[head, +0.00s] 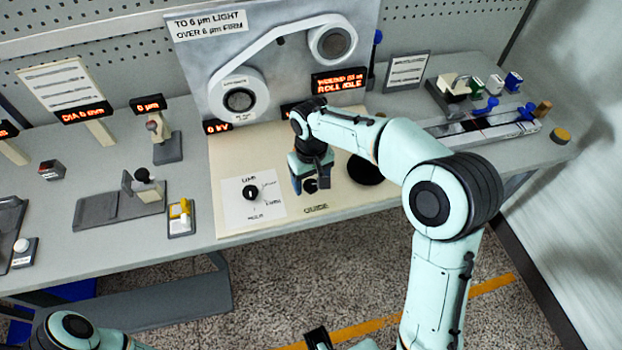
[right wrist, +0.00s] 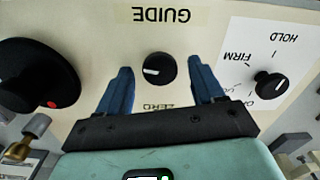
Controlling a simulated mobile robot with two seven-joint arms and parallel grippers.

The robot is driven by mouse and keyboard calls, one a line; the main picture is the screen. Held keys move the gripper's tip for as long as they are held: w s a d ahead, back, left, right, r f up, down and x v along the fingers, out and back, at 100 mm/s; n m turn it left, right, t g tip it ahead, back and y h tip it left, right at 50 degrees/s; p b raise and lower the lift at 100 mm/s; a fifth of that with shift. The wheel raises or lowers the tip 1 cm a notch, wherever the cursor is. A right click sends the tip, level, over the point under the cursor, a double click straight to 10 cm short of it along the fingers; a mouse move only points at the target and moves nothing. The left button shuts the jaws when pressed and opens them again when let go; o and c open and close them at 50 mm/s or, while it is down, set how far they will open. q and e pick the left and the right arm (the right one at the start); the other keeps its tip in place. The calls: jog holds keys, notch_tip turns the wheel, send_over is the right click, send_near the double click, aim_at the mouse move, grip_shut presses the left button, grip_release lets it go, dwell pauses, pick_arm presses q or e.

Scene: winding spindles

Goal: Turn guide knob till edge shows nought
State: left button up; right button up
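The guide knob (right wrist: 159,70) is a small black dial with a white pointer mark, on a cream panel in the right wrist view. The upside-down word GUIDE is above it, and a partly hidden ZERO label is below. My right gripper (right wrist: 160,78) is open, its blue fingers on either side of the knob with gaps visible. In the head view my right gripper (head: 311,178) is over the panel behind the GUIDE label and hides most of the knob. A red-lettered display (head: 286,110) is mostly covered by my right arm, so no edge reading shows.
A mode dial (head: 250,192) on a white plate is left of the gripper; it also shows in the wrist view (right wrist: 271,85). A large black knob (right wrist: 38,77) with a red dot is on the other side. The winding board (head: 200,65) stands behind.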

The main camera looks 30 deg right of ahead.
aim_at(311, 184)
pick_arm(q)
jog(key=shift+w+r+p, duration=0.3)
jog(key=shift+r+p, duration=0.25)
jog(key=shift+r, duration=0.1)
jog(key=shift+w+r+p, duration=0.25)
jog(key=shift+r+p, duration=0.3)
jog(key=shift+r, duration=0.05)
pick_arm(e)
notch_tip(311, 184, up, 13)
jog(key=shift+r, duration=0.2)
jog(key=shift+f, duration=0.1)
